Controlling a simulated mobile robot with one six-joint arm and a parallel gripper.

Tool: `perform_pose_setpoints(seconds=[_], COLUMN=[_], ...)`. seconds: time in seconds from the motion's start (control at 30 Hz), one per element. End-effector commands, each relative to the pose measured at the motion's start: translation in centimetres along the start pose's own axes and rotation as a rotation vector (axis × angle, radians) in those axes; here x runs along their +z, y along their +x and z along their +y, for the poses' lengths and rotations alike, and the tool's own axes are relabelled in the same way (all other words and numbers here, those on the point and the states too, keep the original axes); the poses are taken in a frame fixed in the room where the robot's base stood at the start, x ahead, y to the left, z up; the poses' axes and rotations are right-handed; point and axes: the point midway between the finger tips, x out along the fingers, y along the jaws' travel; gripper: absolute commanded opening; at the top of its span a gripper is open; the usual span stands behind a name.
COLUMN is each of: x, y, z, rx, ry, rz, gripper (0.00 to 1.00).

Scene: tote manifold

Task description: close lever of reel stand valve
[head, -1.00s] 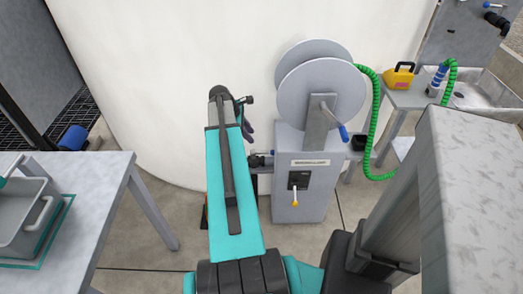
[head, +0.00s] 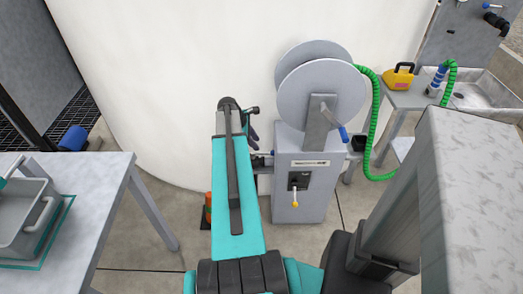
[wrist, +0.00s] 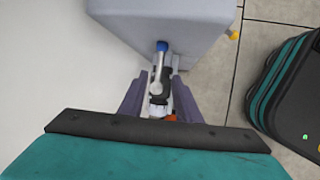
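The reel stand (head: 302,205) is a grey cabinet under a large grey reel (head: 320,100). Its valve (head: 258,160) sticks out from the cabinet's left side and is partly behind my arm. In the wrist view the valve (wrist: 157,90) is a dark and silver fitting, with a slim silver lever ending in a blue tip (wrist: 162,46) close to the cabinet. The lever looks roughly in line with the valve. My gripper (wrist: 160,82) is open, one finger on each side of the valve. I cannot tell whether either finger touches it. In the head view my gripper (head: 253,124) is mostly hidden.
A white curved wall (head: 150,90) stands close behind. A green hose (head: 374,130) runs down at right. A grey table (head: 100,190) stands left.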

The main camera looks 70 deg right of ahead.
Motion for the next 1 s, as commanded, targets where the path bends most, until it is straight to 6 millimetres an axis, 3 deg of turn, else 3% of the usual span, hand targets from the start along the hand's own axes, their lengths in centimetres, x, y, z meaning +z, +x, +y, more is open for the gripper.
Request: perform_pose_setpoints(seconds=[0.5,1.0], x=[0.0,-0.1], y=[6.9,7.9], z=[0.0,0.0], rx=[-0.001,0.000], ry=[0.000,-0.001], rz=[0.000,0.000], gripper=[0.30,0.30])
